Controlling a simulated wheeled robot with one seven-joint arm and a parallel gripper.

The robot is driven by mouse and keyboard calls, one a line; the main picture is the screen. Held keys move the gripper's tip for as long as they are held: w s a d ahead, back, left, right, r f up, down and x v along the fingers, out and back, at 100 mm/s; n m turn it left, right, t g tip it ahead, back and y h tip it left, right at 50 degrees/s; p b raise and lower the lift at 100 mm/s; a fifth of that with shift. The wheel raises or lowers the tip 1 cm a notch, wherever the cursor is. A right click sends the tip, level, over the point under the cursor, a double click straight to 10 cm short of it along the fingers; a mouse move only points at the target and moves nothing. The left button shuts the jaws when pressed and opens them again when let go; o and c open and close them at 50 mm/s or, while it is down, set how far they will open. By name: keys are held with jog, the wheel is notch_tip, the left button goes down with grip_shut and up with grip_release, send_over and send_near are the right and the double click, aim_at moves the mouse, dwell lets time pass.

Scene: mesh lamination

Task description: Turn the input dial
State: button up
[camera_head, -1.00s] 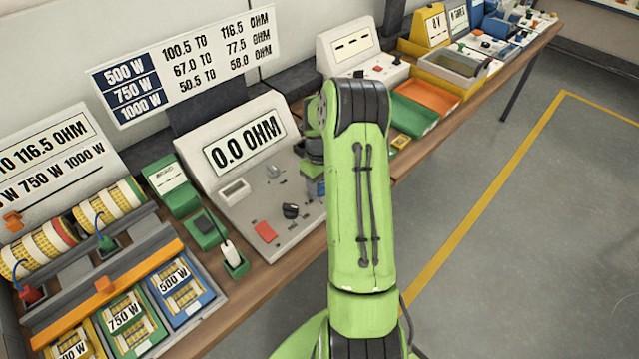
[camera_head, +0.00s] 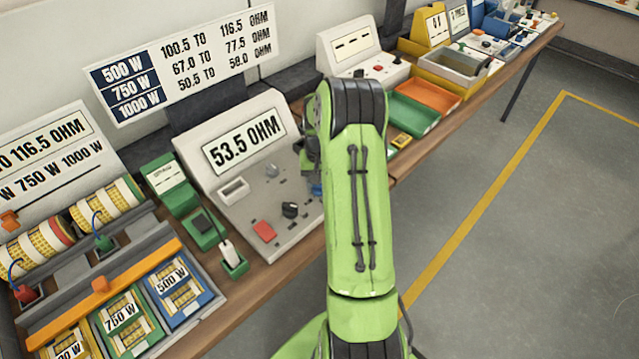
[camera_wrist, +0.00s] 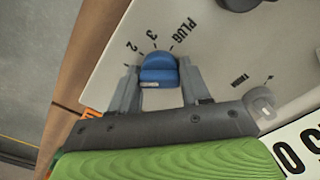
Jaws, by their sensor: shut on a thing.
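The blue input dial (camera_wrist: 158,72) sits on the light grey panel in the wrist view, beside printed marks "2", "3" and "PLUG". My gripper (camera_wrist: 158,65) has one finger on each side of the dial and is shut on it. In the head view only a bit of blue shows beside my green arm, which hides most of the gripper and dial. The meter console (camera_head: 265,219) carries a display (camera_head: 244,141) reading "53.5 OHM".
A black knob (camera_head: 290,210) and a red button (camera_head: 264,231) are on the same panel. A probe in a green holder (camera_head: 236,266) stands at its front left. Green (camera_head: 411,113) and orange (camera_head: 428,95) trays lie further right along the bench.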

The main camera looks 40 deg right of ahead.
jog(key=m, duration=0.3)
jog(key=shift+m, duration=0.4)
jog(key=shift+r+m+b, duration=0.1)
jog(key=shift+m+b, duration=0.3)
jog(key=shift+m, duration=1.5)
jog(key=shift+w, duration=0.1)
jog(key=o, duration=1)
notch_tip(320, 180, up, 16)
jog(key=p, duration=0.2)
jog(key=shift+f, duration=0.2)
